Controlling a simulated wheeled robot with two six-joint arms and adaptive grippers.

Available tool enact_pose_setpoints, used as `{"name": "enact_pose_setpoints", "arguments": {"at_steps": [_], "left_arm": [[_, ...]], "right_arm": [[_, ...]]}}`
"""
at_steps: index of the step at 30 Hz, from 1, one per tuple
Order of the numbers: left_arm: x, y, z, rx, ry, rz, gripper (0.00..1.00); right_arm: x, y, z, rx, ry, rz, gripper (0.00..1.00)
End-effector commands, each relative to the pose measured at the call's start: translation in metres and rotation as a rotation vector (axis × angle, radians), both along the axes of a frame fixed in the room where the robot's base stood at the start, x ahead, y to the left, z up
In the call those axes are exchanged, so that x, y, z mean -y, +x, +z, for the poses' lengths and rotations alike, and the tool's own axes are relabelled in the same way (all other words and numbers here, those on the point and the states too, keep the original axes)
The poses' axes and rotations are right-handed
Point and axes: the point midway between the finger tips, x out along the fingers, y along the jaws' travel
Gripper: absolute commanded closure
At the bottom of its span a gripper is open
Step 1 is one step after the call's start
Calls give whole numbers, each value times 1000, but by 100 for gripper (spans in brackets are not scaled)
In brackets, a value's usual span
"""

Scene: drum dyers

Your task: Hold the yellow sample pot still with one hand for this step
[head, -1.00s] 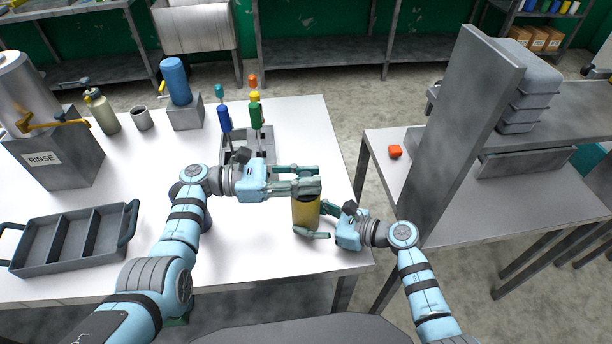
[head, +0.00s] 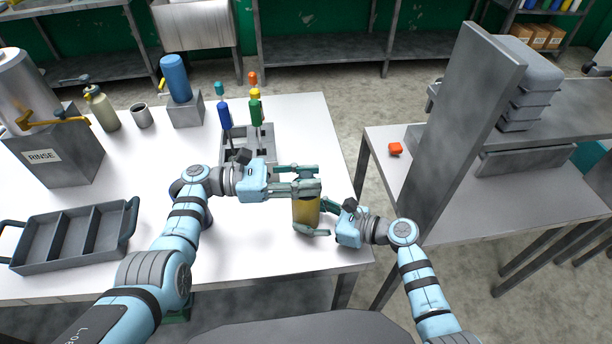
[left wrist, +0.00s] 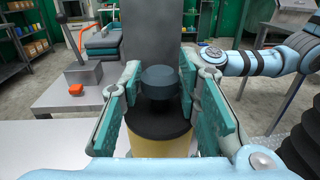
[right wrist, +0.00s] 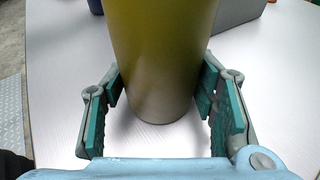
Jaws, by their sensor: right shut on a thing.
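The yellow sample pot (head: 306,213) stands upright near the right edge of the white table. It also shows in the right wrist view (right wrist: 162,55). My right gripper (head: 322,222) is closed around its lower body from the right, one finger on each side. In the left wrist view the pot has a dark top (left wrist: 158,122) with a round dark knob (left wrist: 160,82). My left gripper (head: 318,187) is at the top of the pot, with its fingers on either side of the knob and narrow gaps showing. In the head view its fingers hide the knob.
A grey holder (head: 236,150) with several coloured-handled tools stands behind the left gripper. A grey divided tray (head: 72,238) and the RINSE block (head: 55,155) are at left. A tall grey panel (head: 462,130) rises to the right. The table's front middle is clear.

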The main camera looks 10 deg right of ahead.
Motion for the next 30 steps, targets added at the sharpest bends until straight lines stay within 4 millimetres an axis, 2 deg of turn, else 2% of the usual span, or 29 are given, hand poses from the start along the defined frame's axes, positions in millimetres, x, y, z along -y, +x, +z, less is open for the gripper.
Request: {"name": "enact_pose_setpoints", "arguments": {"at_steps": [1, 2, 13, 17, 21, 24, 30], "left_arm": [[0, 0, 0, 0, 0, 0, 57], [0, 0, 0, 0, -1, 0, 53], [0, 0, 6, 3, -1, 0, 53], [0, 0, 28, 8, -2, 0, 53], [0, 0, 66, 8, -2, -1, 53], [0, 0, 87, 5, -1, 0, 53], [0, 0, 101, 0, -1, 0, 53]], "right_arm": [[0, 0, -1, -1, 0, 0, 67], [0, 0, -1, -1, 0, 0, 67], [0, 0, -1, -1, 0, 0, 67], [0, 0, -1, -1, 0, 0, 67], [0, 0, -1, -1, 0, -1, 67], [0, 0, -1, -1, 0, -1, 67], [0, 0, -1, -1, 0, -1, 67]]}}
